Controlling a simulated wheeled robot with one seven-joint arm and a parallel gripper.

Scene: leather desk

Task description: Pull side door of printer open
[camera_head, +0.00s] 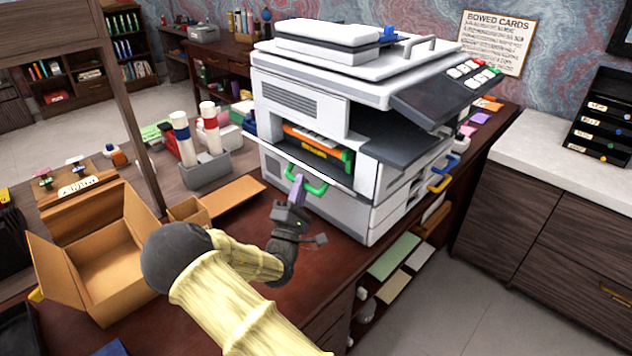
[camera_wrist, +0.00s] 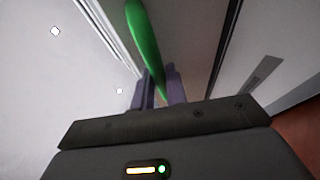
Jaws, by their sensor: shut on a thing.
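The white printer (camera_head: 300,108) stands on the dark desk. Its left side has an opening where orange and green parts (camera_head: 318,150) show inside. The green handle (camera_head: 319,188) of the side door sits just below this opening. My gripper (camera_head: 297,186) reaches it from the front left, with its fingers shut on the handle. In the wrist view the green handle (camera_wrist: 143,35) runs down between the two purple-grey fingers (camera_wrist: 160,82). My fingers and wrist hide part of the handle and door. How far the door is open is hard to tell.
An open cardboard box (camera_head: 105,262) stands left of my arm. The desk is clear around my wrist. Shelves with paper (camera_head: 395,256) lie below.

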